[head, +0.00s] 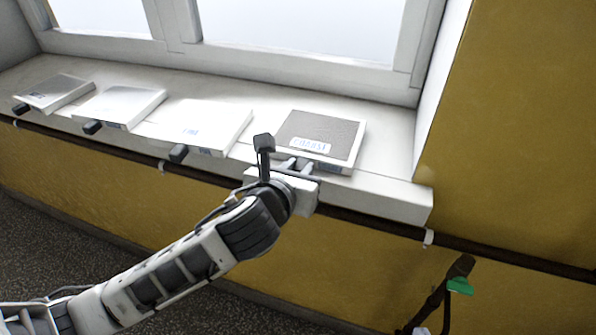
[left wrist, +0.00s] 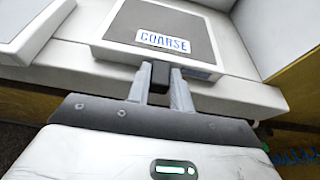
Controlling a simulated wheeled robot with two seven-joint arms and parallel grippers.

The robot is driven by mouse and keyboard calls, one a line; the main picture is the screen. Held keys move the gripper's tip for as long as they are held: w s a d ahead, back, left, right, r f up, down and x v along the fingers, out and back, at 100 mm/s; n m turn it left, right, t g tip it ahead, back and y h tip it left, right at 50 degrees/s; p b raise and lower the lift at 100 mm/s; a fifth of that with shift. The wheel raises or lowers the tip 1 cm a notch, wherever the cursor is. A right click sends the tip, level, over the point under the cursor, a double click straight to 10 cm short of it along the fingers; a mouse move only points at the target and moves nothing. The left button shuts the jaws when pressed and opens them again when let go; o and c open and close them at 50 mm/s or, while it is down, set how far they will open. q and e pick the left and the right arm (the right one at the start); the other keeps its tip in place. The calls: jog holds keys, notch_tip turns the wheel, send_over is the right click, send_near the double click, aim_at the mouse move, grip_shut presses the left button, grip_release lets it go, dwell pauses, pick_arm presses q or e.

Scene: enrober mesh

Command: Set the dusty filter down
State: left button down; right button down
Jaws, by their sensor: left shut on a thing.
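The dusty filter (head: 330,133) is a flat white-framed panel with a grey-brown face and a blue-lettered label. In the left wrist view (left wrist: 163,20) the label reads COARSE. It lies flat at the right end of the white window sill and appears to rest on it. My left gripper (head: 297,165) is at its front edge. In the left wrist view its two fingers (left wrist: 160,84) are shut on the filter's small black tab (left wrist: 159,74). The filter's underside is hidden. My right gripper is not in view.
Three other panels lie on the sill (head: 395,198) to the left: a white one (head: 205,120), another white one (head: 120,103) and a greyer one (head: 58,90), with black tabs in front. A dark rail (head: 370,226) runs below. A dark strap with green (head: 460,286) hangs lower right.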

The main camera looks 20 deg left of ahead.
pick_arm(q)
jog(key=c, duration=1.3)
grip_release()
jog(key=shift+f, duration=0.1)
jog(key=shift+o, duration=0.2)
